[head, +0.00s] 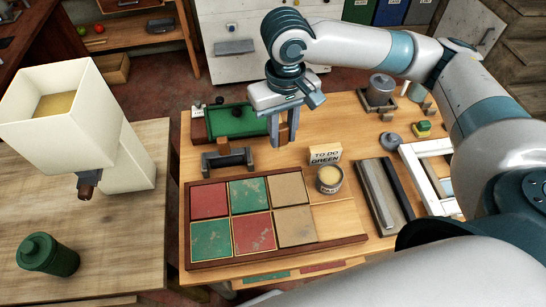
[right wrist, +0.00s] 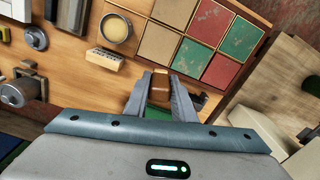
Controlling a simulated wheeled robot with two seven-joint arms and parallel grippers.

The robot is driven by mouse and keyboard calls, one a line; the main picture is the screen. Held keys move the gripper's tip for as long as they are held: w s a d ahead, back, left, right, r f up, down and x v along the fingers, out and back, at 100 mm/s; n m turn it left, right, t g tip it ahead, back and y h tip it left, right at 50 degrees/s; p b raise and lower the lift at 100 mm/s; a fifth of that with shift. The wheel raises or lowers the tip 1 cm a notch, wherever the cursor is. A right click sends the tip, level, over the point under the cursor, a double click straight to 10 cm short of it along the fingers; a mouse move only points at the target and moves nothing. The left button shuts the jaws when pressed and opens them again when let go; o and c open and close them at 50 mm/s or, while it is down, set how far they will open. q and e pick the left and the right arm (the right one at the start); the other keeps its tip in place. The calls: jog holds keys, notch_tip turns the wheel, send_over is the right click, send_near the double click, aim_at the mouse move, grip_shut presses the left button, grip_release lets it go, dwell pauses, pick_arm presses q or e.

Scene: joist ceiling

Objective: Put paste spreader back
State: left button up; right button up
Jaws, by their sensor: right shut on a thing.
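My right gripper (head: 285,137) points down above the back of the wooden bench. In the right wrist view its fingers (right wrist: 160,98) are shut on a small brown block-like piece (right wrist: 160,86), which looks like the handle of the paste spreader. The rest of the spreader cannot be made out, and the fingers mostly hide it in the head view. A dark grey cradle-like holder (head: 228,161) stands on the bench, left of and in front of the gripper. A round tin of pale paste (head: 329,179) stands to the front right; it also shows in the right wrist view (right wrist: 116,28). My left gripper is out of view.
A green-topped box (head: 228,121) stands just left of the gripper. A tray (head: 350,239) of red, green and tan tiles lies in front. A "TO DO GREEN" block (head: 325,153) stands by the tin. A sharpening-stone-like block (head: 375,190) and white frame (head: 411,160) lie right.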

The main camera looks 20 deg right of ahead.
dwell(0.3)
jog(key=d+f+n+p, duration=0.1)
jog(key=d+f+n, duration=0.3)
jog(key=n, duration=0.8)
jog(key=d+f+n+p, duration=0.2)
jog(key=d+f+n, duration=0.3)
jog(key=d+n, duration=0.3)
jog(key=shift+s+f+n, duration=0.2)
jog(key=shift+s+n, duration=0.15)
jog(key=shift+n, duration=1.75)
jog(key=shift+w, duration=0.1)
jog(key=w+a+f+p, duration=0.1)
jog(key=w+a+f, duration=0.1)
jog(key=w, duration=0.1)
jog(key=w+a+f+p, duration=0.1)
jog(key=w+a+f, duration=0.1)
jog(key=w, duration=0.1)
jog(key=w+a+f+p, duration=0.1)
jog(key=w+f, duration=0.2)
jog(key=w, duration=0.1)
jog(key=shift+a+p, duration=0.4)
